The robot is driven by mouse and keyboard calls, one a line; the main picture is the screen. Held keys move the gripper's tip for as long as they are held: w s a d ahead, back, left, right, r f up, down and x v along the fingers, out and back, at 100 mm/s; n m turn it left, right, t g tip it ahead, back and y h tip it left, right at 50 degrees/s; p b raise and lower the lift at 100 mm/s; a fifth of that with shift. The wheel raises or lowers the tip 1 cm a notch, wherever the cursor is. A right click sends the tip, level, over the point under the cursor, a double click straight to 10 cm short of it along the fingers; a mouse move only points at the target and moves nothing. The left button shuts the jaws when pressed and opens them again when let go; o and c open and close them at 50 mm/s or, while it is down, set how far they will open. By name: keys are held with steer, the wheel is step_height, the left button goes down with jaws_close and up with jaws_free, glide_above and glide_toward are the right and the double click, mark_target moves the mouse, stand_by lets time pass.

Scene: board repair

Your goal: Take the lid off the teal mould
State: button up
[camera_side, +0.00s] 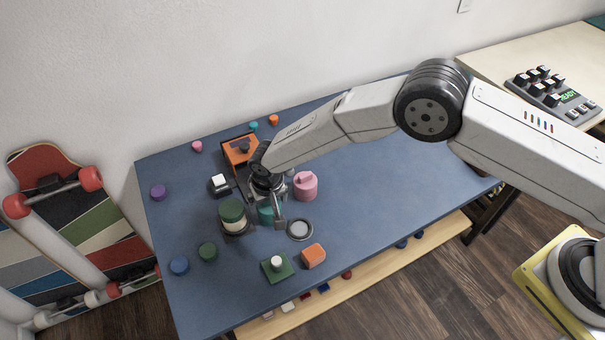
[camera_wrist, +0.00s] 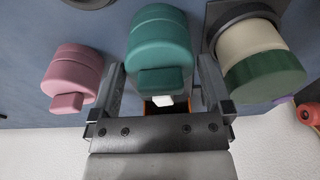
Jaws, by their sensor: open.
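The teal mould (camera_side: 266,216) stands on the blue table, mostly hidden behind my gripper in the side view. In the wrist view the teal mould (camera_wrist: 160,30) is at top centre, with its lid (camera_wrist: 158,57) on and the lid's block-shaped handle (camera_wrist: 161,79) towards me. My gripper (camera_wrist: 162,72) is open, one finger to each side of the handle, with gaps showing. I cannot tell how deep the fingertips reach beside the lid.
A pink mould (camera_side: 305,186) stands close on the right; a cream mould with a green lid (camera_side: 232,211) sits in a dark holder on the left. A round grey disc (camera_side: 300,229), an orange block (camera_side: 313,255) and a green plate with a white knob (camera_side: 277,267) lie in front. The table's right is clear.

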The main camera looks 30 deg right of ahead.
steer(key=c, duration=0.9)
steer(key=shift+r, duration=0.2)
steer(key=shift+r, duration=1.4)
steer(key=shift+s+d+r, duration=1.05)
steer(key=shift+s+r, duration=0.6)
steer(key=shift+s, duration=0.45)
steer(key=shift+s+d+r, duration=1.05)
steer(key=shift+s+r, duration=0.55)
steer(key=shift+s, duration=0.5)
steer(key=shift+s+d+r, duration=1.05)
steer(key=shift+s+r, duration=0.6)
steer(key=shift+s, duration=0.45)
